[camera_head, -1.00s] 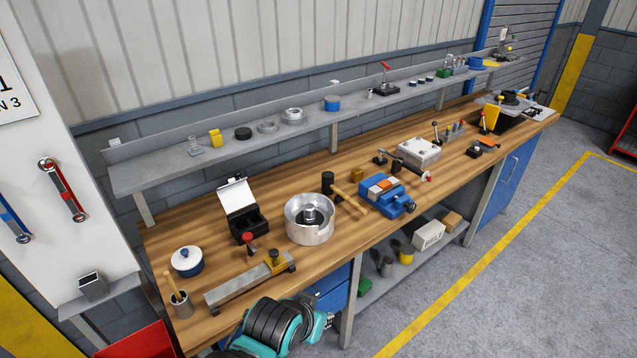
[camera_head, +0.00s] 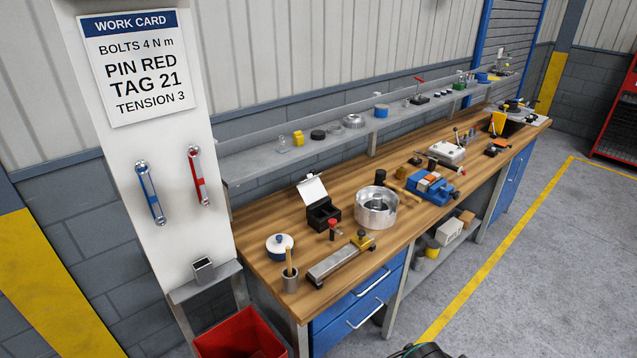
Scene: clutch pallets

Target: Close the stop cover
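A small black box (camera_head: 324,216) stands open on the workbench, and its pale lid (camera_head: 312,188) is tilted up at the back. A red-topped knob (camera_head: 332,224) stands just in front of it. At the far right end of the bench a yellow panel (camera_head: 498,123) stands upright by a dark unit. I cannot tell for certain which of these is the stop cover. Only a dark and teal sliver of my own arm shows at the bottom edge. Neither gripper is in view.
The wooden bench (camera_head: 262,260) also holds a blue-white lidded pot (camera_head: 280,247), a cup with a handle (camera_head: 290,279), a metal bar fixture (camera_head: 335,264), a silver bowl (camera_head: 376,208) and a blue vise (camera_head: 432,190). A red bin (camera_head: 240,335) stands at front left.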

